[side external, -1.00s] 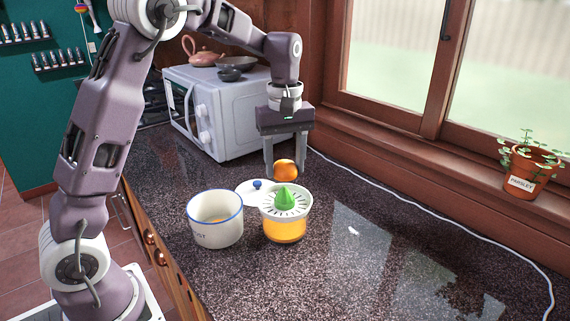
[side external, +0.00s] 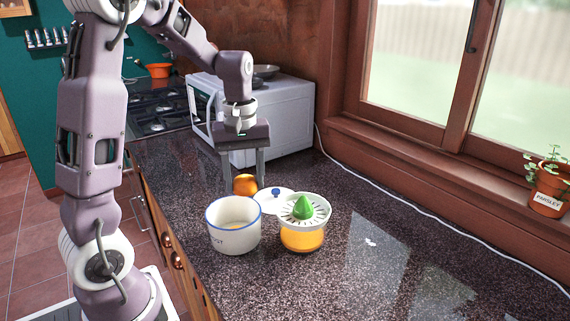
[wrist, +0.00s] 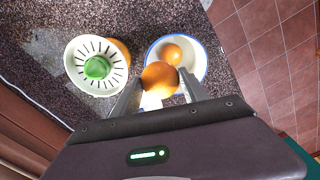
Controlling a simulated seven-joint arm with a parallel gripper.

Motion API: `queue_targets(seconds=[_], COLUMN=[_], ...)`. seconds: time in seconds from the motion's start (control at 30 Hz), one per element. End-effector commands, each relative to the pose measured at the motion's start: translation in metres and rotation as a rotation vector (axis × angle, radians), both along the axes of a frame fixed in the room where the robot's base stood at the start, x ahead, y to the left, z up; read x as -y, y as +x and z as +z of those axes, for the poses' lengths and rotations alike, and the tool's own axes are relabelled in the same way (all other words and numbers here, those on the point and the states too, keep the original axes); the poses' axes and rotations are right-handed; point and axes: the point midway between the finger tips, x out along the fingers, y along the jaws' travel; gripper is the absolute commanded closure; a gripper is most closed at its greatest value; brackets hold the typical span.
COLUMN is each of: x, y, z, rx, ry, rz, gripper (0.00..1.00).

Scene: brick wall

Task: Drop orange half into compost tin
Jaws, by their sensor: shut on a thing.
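My gripper (side external: 244,183) is shut on an orange half (side external: 245,186) and holds it above the counter, behind the compost tin in the side view. In the wrist view the held orange half (wrist: 160,78) sits between the fingertips (wrist: 160,84). The compost tin (side external: 233,238) is a white pot with a blue rim, standing open and upright. In the wrist view the tin (wrist: 201,62) shows another orange piece (wrist: 172,54) inside it. The held half overlaps the tin's near rim in that view.
A juicer (side external: 302,236) with a green cone and orange juice stands right of the tin. A white lid (side external: 268,203) with a blue knob lies behind them. A microwave (side external: 285,115) stands at the back. A white cable runs along the window side. The right counter is mostly clear.

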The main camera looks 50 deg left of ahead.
Motion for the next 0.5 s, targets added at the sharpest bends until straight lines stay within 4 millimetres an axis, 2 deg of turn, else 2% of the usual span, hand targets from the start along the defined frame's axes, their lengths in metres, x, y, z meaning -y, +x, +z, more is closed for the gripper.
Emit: queue_targets(seconds=[0.03, 0.13, 0.5], x=[-0.003, -0.005, -0.005], y=[-0.012, -0.024, -0.025], z=[-0.004, -0.011, -0.06], rx=[-0.001, 0.0, -0.003], ry=[-0.003, -0.003, -0.004], rz=[0.002, -0.003, -0.006], gripper=[0.97, 0.97, 0.97])
